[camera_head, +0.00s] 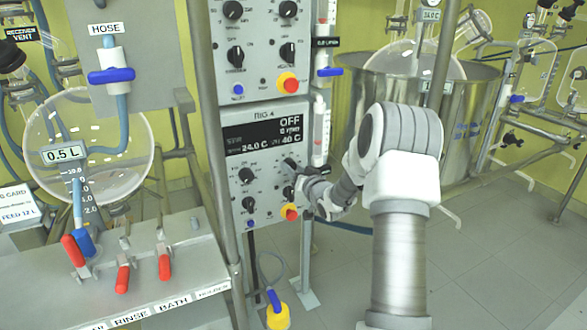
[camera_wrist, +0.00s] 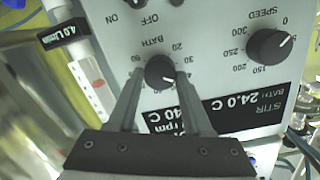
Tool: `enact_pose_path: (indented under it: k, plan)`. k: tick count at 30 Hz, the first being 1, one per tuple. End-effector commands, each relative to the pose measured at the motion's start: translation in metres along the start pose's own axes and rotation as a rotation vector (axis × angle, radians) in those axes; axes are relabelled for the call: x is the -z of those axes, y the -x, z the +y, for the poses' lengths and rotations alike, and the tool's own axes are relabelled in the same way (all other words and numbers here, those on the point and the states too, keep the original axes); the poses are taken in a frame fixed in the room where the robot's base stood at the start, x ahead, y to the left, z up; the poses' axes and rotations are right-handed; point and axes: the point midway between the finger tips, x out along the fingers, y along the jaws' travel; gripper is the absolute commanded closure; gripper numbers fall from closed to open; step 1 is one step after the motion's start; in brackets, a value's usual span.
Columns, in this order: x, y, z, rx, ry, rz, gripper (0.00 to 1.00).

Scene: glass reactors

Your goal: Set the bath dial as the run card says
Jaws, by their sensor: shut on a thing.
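The bath dial (camera_wrist: 160,69) is a round black knob on the light grey panel, under the upside-down word BATH in the wrist view. My gripper (camera_wrist: 160,78) has one finger on each side of it and is shut on it. Numbers ring the knob, with 40 among them; I cannot read its pointer surely. In the head view my gripper (camera_head: 294,167) reaches the right side of the RIG 4 panel. The panel's display (camera_head: 264,137) reads OFF, 24.0 C and 40 C.
The SPEED knob (camera_wrist: 270,46) is beside the bath dial. A red button on a yellow base (camera_head: 290,212) sits below on the panel. A steel vessel (camera_head: 350,100) stands behind my arm. Red-handled valves (camera_head: 123,278) line the bench at left.

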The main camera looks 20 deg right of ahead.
Motion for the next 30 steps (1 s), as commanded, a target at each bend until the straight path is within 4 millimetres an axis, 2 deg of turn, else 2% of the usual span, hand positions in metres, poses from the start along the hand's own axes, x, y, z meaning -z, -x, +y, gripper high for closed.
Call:
enact_pose_path:
  k: [11, 12, 16, 26, 30]
  plan:
    - [0.000, 0.000, 0.000, 0.000, -0.003, 0.001, 1.00]
    - [0.000, 0.000, 0.000, 0.000, -0.003, 0.001, 0.43]
    - [0.000, 0.000, 0.000, 0.000, -0.003, 0.001, 0.20]
    - [0.000, 0.002, 0.000, 0.000, -0.002, 0.000, 0.20]
    - [0.001, 0.013, 0.000, -0.001, -0.002, -0.001, 0.20]
